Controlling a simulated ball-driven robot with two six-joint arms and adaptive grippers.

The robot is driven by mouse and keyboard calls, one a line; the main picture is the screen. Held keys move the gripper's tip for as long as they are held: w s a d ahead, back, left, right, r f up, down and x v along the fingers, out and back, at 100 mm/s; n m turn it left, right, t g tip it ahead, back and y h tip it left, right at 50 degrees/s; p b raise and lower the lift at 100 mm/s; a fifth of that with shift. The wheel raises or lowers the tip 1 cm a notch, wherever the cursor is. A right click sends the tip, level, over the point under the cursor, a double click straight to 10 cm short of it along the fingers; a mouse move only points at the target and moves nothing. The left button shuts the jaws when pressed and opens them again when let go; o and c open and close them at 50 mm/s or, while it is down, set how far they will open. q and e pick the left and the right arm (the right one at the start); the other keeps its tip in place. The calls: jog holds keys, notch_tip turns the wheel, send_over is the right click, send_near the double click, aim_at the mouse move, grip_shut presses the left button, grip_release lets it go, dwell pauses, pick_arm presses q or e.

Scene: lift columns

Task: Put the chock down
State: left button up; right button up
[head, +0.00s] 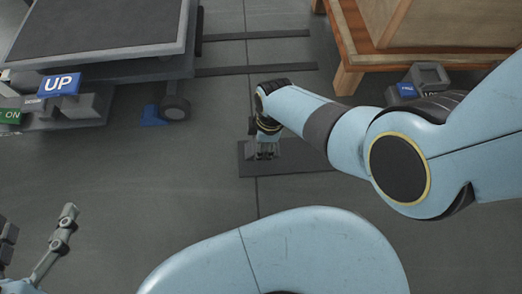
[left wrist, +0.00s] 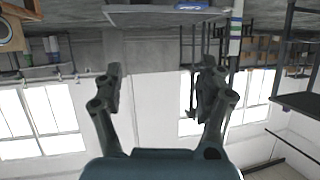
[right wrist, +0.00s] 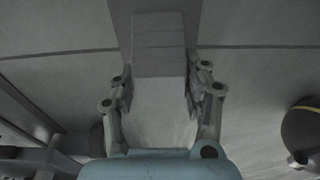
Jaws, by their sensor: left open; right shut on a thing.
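My right gripper (head: 266,152) points down over a dark mat (head: 318,158) on the floor. In the right wrist view its two fingers (right wrist: 160,90) are shut on the sides of a grey chock (right wrist: 158,45) with a ridged face. In the head view the gripper hides most of the chock. I cannot tell whether the chock touches the mat. My left gripper (head: 36,232) is at the lower left of the head view, open and empty; its spread fingers also show in the left wrist view (left wrist: 158,90).
A lift table (head: 100,25) stands at the upper left, with a blue UP pedal (head: 60,85) and a caster wheel (head: 175,107). A blue piece (head: 153,116) lies by the wheel. A wooden stand (head: 348,50) and a grey block (head: 430,76) are at the upper right.

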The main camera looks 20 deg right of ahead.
jog(key=shift+w+a+f, duration=0.1)
jog(key=shift+w+f, duration=0.15)
jog(key=shift+f, duration=0.15)
notch_tip(320, 180, down, 2)
jog(key=shift+f+b, duration=0.1)
jog(key=shift+b, duration=0.9)
jog(key=shift+f+b, duration=0.6)
pick_arm(q)
jog(key=w+d+r+m+t+h, duration=0.1)
jog(key=w+r+t, duration=0.1)
jog(key=r, duration=0.5)
jog(key=w+r+m+t+h, duration=0.1)
jog(key=w+r+t, duration=0.2)
jog(key=r+t, duration=0.2)
jog(key=w+d+r+m+t+h, duration=0.1)
jog(key=w+r+t, duration=0.1)
jog(key=r, duration=0.8)
jog(key=shift+w+d+t+h, duration=0.2)
jog(key=shift+d+t+h, duration=0.15)
jog(key=shift+t, duration=0.55)
pick_arm(e)
jog(key=shift+f, duration=0.15)
jog(key=o, duration=1.4)
pick_arm(q)
jog(key=shift+s+r+h, duration=0.1)
jog(key=shift+r+h, duration=0.25)
jog(key=shift+r, duration=0.15)
